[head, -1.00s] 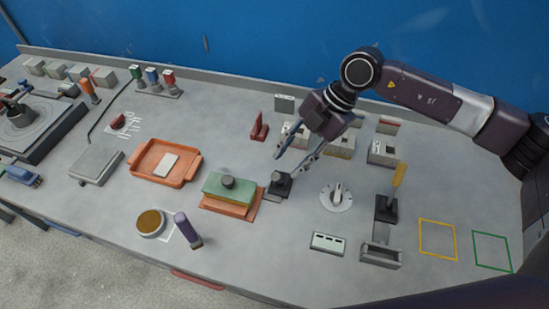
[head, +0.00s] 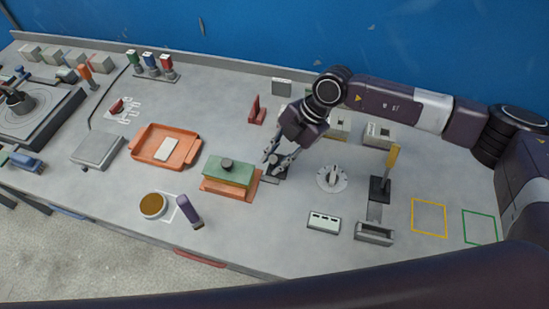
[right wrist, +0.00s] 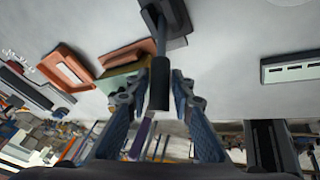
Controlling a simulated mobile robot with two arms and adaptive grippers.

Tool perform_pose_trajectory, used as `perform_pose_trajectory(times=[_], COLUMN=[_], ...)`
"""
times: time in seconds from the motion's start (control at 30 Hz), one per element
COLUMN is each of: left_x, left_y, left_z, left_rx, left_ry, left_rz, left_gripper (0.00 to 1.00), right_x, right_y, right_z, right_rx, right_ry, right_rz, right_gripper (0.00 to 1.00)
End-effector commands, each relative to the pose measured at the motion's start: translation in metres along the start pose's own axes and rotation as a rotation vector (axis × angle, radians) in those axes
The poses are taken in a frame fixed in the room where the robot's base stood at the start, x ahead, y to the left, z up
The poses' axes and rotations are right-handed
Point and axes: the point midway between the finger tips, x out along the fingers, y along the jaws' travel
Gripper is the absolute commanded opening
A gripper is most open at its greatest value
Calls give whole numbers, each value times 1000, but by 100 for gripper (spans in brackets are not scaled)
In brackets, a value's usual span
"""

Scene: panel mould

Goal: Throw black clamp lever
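The black clamp lever (right wrist: 160,82) shows in the right wrist view as a grey rod with a black grip, rising from a dark base (right wrist: 165,14). In the head view the clamp's dark base (head: 277,172) sits just right of the green and orange mould, largely covered by my right gripper (head: 273,166). In the right wrist view my right gripper (right wrist: 160,84) is open, with one finger on each side of the black grip and a visible gap at both sides. My left gripper is not in view.
The green block (head: 229,173) on its orange base stands close left of the clamp. A round dial (head: 332,179) and a yellow-handled lever (head: 390,160) stand to the right. A white panel (head: 324,221) lies in front. An orange tray (head: 166,145) is further left.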

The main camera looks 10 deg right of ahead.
Motion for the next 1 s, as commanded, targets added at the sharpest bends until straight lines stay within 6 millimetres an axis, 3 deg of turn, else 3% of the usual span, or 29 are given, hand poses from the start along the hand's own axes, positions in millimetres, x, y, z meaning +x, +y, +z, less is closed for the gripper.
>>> perform_pose_trajectory(times=[0.17,0.67,1.0], left_x=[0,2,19], left_y=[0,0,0], left_z=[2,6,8], left_rx=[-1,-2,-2], left_ry=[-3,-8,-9], left_rz=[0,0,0], left_gripper=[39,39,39], right_x=[0,-2,-9], right_y=[0,2,13], right_z=[0,2,15], right_rx=[0,11,86], right_ry=[0,19,166], right_rz=[0,-7,-72], right_gripper=[0,0,0])
